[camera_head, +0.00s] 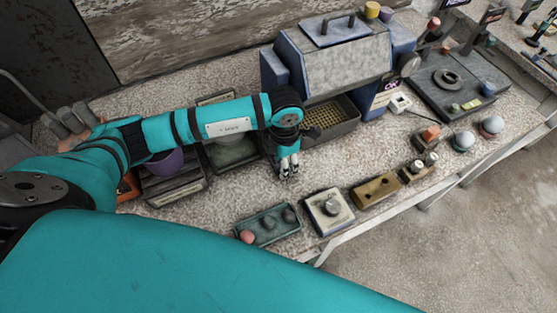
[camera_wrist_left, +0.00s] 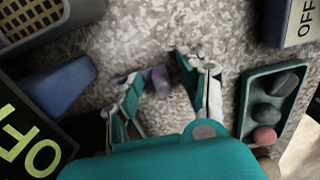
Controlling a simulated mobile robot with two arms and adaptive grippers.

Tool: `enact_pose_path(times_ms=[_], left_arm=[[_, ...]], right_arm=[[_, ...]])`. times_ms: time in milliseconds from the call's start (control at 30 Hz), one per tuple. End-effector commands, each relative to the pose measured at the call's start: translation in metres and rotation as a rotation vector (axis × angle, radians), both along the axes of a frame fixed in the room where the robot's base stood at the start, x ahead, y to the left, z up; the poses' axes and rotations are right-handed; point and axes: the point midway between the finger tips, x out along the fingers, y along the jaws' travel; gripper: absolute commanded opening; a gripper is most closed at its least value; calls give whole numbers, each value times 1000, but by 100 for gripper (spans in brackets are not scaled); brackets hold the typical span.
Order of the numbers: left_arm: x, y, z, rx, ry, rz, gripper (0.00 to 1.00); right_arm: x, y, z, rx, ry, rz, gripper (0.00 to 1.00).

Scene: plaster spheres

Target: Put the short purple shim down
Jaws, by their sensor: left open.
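My left gripper (camera_head: 289,172) points down at the speckled counter, in front of the blue-grey machine. In the left wrist view its two fingers (camera_wrist_left: 163,88) are spread apart. A short purple piece (camera_wrist_left: 160,80) shows between the fingers, low over or on the counter; I see no finger closed on it. In the head view I cannot make out the purple piece near the gripper. My right gripper is not in view.
A green tray (camera_head: 246,225) with a pink ball and dark lumps lies at the counter's front edge. A white block (camera_head: 318,222) and a yellow holed block (camera_head: 377,190) stand right of it. The blue-grey machine (camera_head: 335,68) with a mesh basket (camera_head: 330,118) stands behind. Speckled counter (camera_head: 230,205) is bare around the gripper.

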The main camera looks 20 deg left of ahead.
Motion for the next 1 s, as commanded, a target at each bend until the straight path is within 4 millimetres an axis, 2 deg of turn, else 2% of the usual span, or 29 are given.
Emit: enact_pose_path(times_ms=[167,500,833,1000], left_arm=[[0,0,0,-1,-1,0,42],[0,0,0,0,0,0,0],[1,0,3,0,-1,1,0],[2,0,16,-1,-4,1,0]], right_arm=[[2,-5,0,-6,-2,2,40],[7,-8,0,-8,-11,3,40],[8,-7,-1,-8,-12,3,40],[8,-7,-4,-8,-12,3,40]])
